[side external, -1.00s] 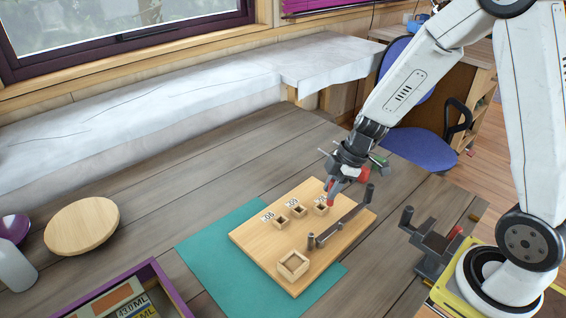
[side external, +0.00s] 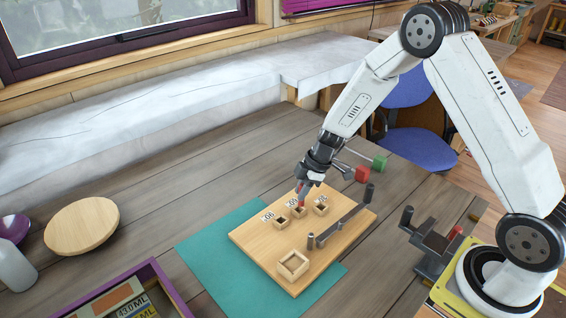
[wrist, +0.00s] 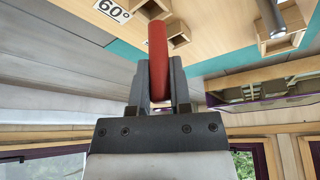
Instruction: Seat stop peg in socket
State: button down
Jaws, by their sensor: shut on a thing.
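My gripper (side external: 303,184) is shut on the red stop peg (wrist: 157,58), which stands out beyond the fingertips in the wrist view. In the side view the peg (side external: 300,197) points down at the middle of a row of three small wooden sockets on the light wooden board (side external: 262,245). The middle socket (side external: 298,212) is partly covered by the peg, and I cannot tell whether the tip is inside or above it. The left socket (side external: 282,223) and right socket (side external: 320,208) look empty. A 60° label (wrist: 112,9) shows in the wrist view.
A dark grey bar (side external: 342,225) with upright posts lies across the board. A square wooden box (side external: 293,265) sits near its front. A grey fixture (side external: 433,245) stands right, a purple tray (side external: 130,295) front left.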

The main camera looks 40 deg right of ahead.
jog(key=shift+w+f, duration=0.2)
jog(key=shift+w+f, duration=0.1)
jog(key=shift+f, duration=1.65)
jog(key=shift+f, duration=0.1)
jog(key=c, duration=0.6)
grip_release()
jog(key=shift+o, duration=0.2)
jog(key=v, duration=1.2)
